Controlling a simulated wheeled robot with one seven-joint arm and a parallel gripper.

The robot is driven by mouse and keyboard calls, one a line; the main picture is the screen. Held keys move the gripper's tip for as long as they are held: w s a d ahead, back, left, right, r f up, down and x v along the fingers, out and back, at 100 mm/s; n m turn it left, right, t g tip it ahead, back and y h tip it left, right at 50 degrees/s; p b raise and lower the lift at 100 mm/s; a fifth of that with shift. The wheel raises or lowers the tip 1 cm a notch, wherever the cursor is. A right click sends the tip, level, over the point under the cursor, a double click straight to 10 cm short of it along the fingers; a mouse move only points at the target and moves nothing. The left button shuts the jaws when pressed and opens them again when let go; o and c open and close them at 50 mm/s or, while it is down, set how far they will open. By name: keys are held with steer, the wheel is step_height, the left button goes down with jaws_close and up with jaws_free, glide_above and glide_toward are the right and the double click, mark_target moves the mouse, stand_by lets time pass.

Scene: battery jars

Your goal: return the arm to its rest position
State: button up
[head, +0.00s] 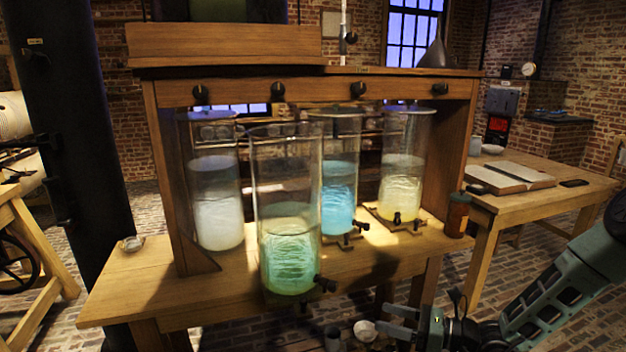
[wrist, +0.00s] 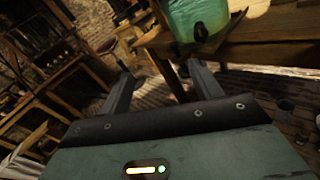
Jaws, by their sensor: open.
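My arm (head: 560,290) reaches in from the lower right of the head view. My gripper (head: 384,319) is low, in front of the bench's front edge and right of the green jar. In the wrist view my gripper (wrist: 158,72) shows its two fingers apart with nothing between them. The jar with green liquid (head: 290,250) stands at the bench's front edge; its lower part also shows at the top of the wrist view (wrist: 185,18). Jars with whitish (head: 217,215), blue (head: 339,190) and yellow liquid (head: 401,185) stand behind it.
The wooden bench (head: 130,290) carries the jars under a frame with knobs. A brown bottle (head: 458,215) stands at its right end. A side table (head: 560,195) with an open book (head: 505,177) is at the right.

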steer(key=s+a+r+n+g+h+p, duration=0.1)
steer(key=s+a+r+n+g+h, duration=0.2)
steer(key=s+n, duration=0.35)
steer(key=s+a+r+n+g+h, duration=0.1)
steer(key=s+a+r+n+g, duration=0.2)
steer(key=s+r+n+g, duration=0.3)
steer(key=s+a+r+n+g+h+p, duration=0.1)
steer(key=s+a+r+n+g+h, duration=0.2)
steer(key=s+n, duration=0.35)
steer(key=s+d+r+n+t+h+p, duration=0.2)
steer(key=s+d+r+n+t+h, duration=0.2)
steer(key=s+n, duration=0.7)
step_height(320, 180, up, 6)
steer(key=d+n+h, duration=0.2)
steer(key=n+h, duration=0.1)
steer(key=h, duration=0.1)
steer(key=shift+s+f+t, duration=0.15)
steer(key=shift+f+t, duration=0.05)
steer(key=shift+t, duration=0.2)
